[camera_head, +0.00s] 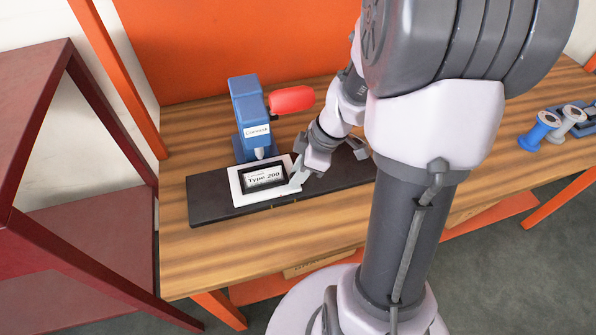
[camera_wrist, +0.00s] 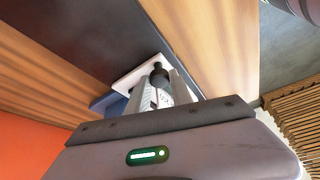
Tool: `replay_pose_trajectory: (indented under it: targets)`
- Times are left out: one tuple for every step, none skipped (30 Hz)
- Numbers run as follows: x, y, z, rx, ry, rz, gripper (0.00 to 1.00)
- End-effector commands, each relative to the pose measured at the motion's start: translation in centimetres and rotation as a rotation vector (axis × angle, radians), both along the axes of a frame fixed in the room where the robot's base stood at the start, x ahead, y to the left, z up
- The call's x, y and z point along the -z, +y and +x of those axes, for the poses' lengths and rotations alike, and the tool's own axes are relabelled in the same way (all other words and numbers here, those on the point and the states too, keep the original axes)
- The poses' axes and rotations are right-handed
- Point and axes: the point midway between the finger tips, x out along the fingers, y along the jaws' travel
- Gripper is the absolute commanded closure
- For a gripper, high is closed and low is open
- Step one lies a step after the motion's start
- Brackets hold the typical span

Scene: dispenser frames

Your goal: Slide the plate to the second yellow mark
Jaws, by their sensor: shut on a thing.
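The plate (camera_head: 239,189) is a white square frame around a dark panel with a "Type 200" label (camera_head: 263,178). It lies on a long dark rail (camera_head: 209,200), towards the rail's left end, below the blue dispenser. My gripper (camera_head: 297,176) is at the plate's right side, shut on a part of it. In the wrist view the fingers (camera_wrist: 160,88) close around a dark round knob (camera_wrist: 159,76), with the white plate (camera_wrist: 127,82) behind. Tiny yellowish spots show on the rail's front edge, too small to tell as marks.
A blue dispenser (camera_head: 244,108) with a red handle (camera_head: 291,99) stands behind the rail. Blue and grey spools (camera_head: 539,130) stand at the far right of the wooden table (camera_head: 215,258). A dark red shelf (camera_head: 87,215) is at the left. My arm hides the rail's right part.

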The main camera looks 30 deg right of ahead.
Motion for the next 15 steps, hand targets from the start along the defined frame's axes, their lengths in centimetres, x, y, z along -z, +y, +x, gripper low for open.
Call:
replay_pose_trajectory:
  targets:
    - [0.0, 0.0, 0.0, 0.0, 0.001, 0.001, 1.0]
    - [0.0, 0.0, 0.0, 0.0, 0.001, 0.001, 1.0]
    - [0.1, 0.1, 0.0, -0.001, 0.0, 0.0, 1.0]
    - [0.1, 0.3, 0.1, -0.001, 0.0, 0.0, 1.0]
    - [0.2, 0.7, 0.2, -0.003, 0.0, 0.0, 1.0]
    - [0.3, 1.3, 0.4, -0.004, 0.0, 0.0, 1.0]
    - [0.3, 1.7, 0.5, -0.005, -0.001, -0.001, 1.0]
    - [0.3, 2.1, 0.7, -0.005, -0.002, 0.0, 1.0]
    - [0.3, 2.5, 0.8, -0.004, -0.002, 0.0, 1.0]
    - [0.3, 2.8, 0.8, -0.004, -0.002, 0.0, 1.0]
    - [0.2, 3.0, 0.9, -0.002, 0.0, 0.001, 1.0]
    - [0.1, 3.1, 0.9, -0.001, 0.0, 0.001, 1.0]
    - [0.1, 3.2, 0.9, 0.0, -0.001, 0.002, 1.0]
    - [0.0, 3.2, 0.9, -0.001, 0.0, 0.003, 1.0]
    - [0.0, 3.2, 0.9, 0.0, 0.0, 0.003, 1.0]
